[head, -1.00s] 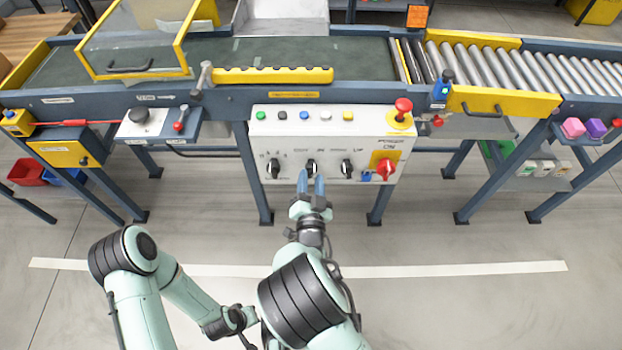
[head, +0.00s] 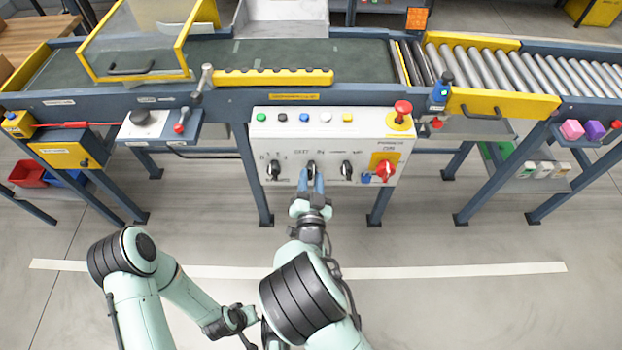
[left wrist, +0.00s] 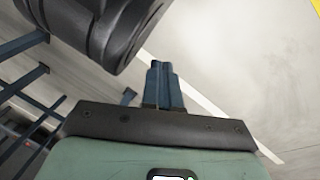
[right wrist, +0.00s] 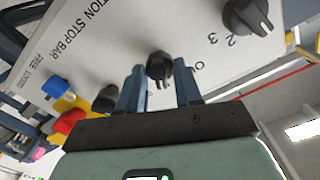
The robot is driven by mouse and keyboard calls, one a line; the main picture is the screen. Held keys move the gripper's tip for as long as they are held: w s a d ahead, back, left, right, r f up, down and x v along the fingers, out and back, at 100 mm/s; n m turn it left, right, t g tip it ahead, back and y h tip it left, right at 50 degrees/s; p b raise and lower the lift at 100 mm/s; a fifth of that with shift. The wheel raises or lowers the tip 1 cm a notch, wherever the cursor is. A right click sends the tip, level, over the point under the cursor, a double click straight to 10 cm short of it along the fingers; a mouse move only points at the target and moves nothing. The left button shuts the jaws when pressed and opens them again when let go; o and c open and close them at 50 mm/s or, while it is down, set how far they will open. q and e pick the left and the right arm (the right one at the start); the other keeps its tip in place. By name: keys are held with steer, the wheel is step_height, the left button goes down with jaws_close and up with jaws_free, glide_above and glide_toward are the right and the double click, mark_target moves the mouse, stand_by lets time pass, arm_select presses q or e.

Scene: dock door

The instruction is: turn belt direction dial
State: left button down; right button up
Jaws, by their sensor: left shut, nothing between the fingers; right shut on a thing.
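The middle black dial (head: 311,167) on the white control panel's front, under wording too small to read fully in the head view, is between the fingers of my right gripper (head: 311,181). The right wrist view shows this dial (right wrist: 158,66) with a blue finger on either side, so the right gripper (right wrist: 160,90) is shut on it. Its pointer angle is partly hidden by the fingers. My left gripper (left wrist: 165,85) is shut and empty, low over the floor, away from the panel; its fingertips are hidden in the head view.
The panel (head: 265,150) also has a left dial (head: 273,170), a right dial (head: 346,170), a red rotary switch (head: 385,169), a red mushroom button (head: 403,107) and several push-buttons on top. The conveyor belt (head: 360,58) runs behind. The floor in front is clear.

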arm_select(q)
steer(key=w+r+t+p, duration=0.1)
steer(key=w+r+p, duration=0.1)
steer(key=w+r, duration=0.15)
arm_select(e)
steer(key=n, duration=0.3)
steer(key=shift+n+p, duration=0.3)
steer(key=shift+n, duration=0.7)
steer(key=n+p, duration=0.1)
steer(key=n, duration=0.2)
arm_select(q)
steer(key=s+d+r+g+h+p, duration=0.1)
steer(key=s+d+r, duration=0.2)
steer(key=s, duration=0.2)
steer(key=shift+s+m, duration=0.3)
steer(key=shift+s, duration=0.05)
arm_select(e)
steer(key=shift+n, duration=1.5)
arm_select(q)
steer(key=shift+d, duration=0.15)
arm_select(e)
steer(key=o, duration=0.7)
steer(key=shift+c, duration=0.2)
